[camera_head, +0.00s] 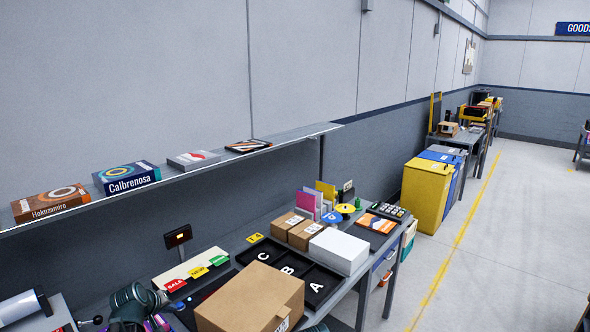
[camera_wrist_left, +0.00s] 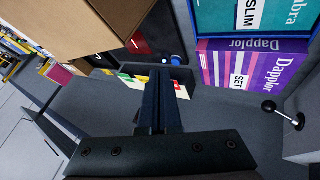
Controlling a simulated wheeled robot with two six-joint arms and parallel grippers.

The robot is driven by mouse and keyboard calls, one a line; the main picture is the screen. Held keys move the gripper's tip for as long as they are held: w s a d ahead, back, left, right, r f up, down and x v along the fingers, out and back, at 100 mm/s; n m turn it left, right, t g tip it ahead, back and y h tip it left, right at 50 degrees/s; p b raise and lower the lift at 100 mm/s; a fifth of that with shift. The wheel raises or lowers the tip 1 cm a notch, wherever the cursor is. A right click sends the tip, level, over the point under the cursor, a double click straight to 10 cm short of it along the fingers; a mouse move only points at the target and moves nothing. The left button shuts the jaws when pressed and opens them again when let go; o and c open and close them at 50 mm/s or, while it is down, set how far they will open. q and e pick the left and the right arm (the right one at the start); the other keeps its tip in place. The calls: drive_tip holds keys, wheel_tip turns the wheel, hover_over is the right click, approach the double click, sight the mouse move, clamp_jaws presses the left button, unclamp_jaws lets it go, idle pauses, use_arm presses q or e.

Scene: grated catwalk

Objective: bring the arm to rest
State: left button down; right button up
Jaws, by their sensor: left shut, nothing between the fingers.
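My left gripper (camera_wrist_left: 160,98) is shut and empty; its two dark fingers lie together in the middle of the left wrist view. In the head view my left arm comes in at the bottom left, beside the desk, and its fingertips are hard to make out. A cardboard box (camera_head: 250,300) stands on the desk to the right of the arm. In the left wrist view a cardboard box (camera_wrist_left: 75,28) is at the upper left, and purple (camera_wrist_left: 250,65) and teal (camera_wrist_left: 250,15) boxes are at the upper right, apart from the fingers. My right gripper is not in view.
A black lettered tray (camera_head: 322,284), small cartons (camera_head: 306,233) and a white box (camera_head: 339,250) cover the desk. A shelf (camera_head: 210,170) with boxes runs along the wall above. A small screen (camera_head: 178,236) stands behind. Yellow (camera_head: 427,195) and blue bins stand beyond; open floor lies right.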

use_arm(q)
drive_tip(key=s+d+f+m+g, duration=0.3)
drive_tip(key=s+d+m+g, duration=0.1)
drive_tip(key=s+d, duration=0.55)
drive_tip(key=s+d+f+m+g, duration=0.2)
drive_tip(key=s+d+m+g, duration=0.15)
drive_tip(key=s+d, duration=0.65)
drive_tip(key=s+d+f+m+y+b, duration=0.1)
drive_tip(key=s+d+f+m+b, duration=0.3)
drive_tip(key=d+f+b, duration=0.6)
drive_tip(key=shift+s+d+g+y, duration=0.35)
drive_tip(key=shift+s+d+y, duration=0.05)
drive_tip(key=shift+d, duration=0.35)
